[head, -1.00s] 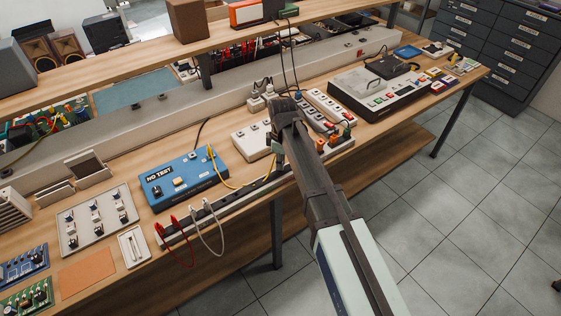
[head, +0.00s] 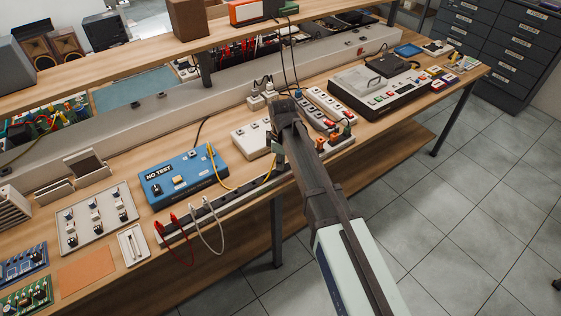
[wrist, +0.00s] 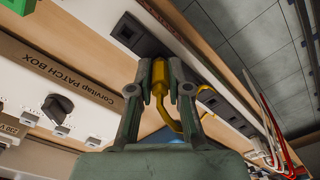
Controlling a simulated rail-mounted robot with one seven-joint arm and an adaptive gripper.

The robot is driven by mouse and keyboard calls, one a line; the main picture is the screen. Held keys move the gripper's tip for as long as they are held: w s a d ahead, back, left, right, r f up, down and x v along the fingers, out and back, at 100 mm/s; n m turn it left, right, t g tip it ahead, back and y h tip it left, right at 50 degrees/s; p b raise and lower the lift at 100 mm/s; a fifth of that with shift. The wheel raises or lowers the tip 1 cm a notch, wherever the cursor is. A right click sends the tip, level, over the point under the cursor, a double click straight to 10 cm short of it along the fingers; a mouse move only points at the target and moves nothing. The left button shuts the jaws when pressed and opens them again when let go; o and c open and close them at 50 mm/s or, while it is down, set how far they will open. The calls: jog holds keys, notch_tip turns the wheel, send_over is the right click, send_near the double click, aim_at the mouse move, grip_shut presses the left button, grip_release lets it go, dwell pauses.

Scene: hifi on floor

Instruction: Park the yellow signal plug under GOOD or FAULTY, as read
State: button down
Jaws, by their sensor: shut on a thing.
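My gripper (wrist: 160,72) is shut on the yellow signal plug (wrist: 159,86) in the wrist view; a yellow cable bends away from its lower end. The plug is beside a light strip with dark square sockets (wrist: 142,37); I cannot tell whether it is seated in one. In the head view my gripper (head: 278,158) is mostly hidden behind my arm, over the front strip. The yellow cable (head: 211,157) runs there from the blue test box (head: 172,192), whose display reads NO TEST. No GOOD or FAULTY label is legible.
The white Corvitap patch box (wrist: 60,105) with a black knob stands close beside my gripper. Red and white leads (head: 208,212) loop off the strip's left end. Power strips (head: 325,108) and a grey console (head: 375,88) stand to the right. A shelf (head: 150,58) overhangs the back.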

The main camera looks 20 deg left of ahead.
jog(key=shift+f, duration=0.35)
dwell(0.4)
dwell(0.3)
jog(key=c, duration=1)
grip_release()
jog(key=shift+c, duration=0.2)
notch_tip(320, 180, up, 17)
jog(key=p, duration=0.3)
jog(key=shift+d, duration=0.15)
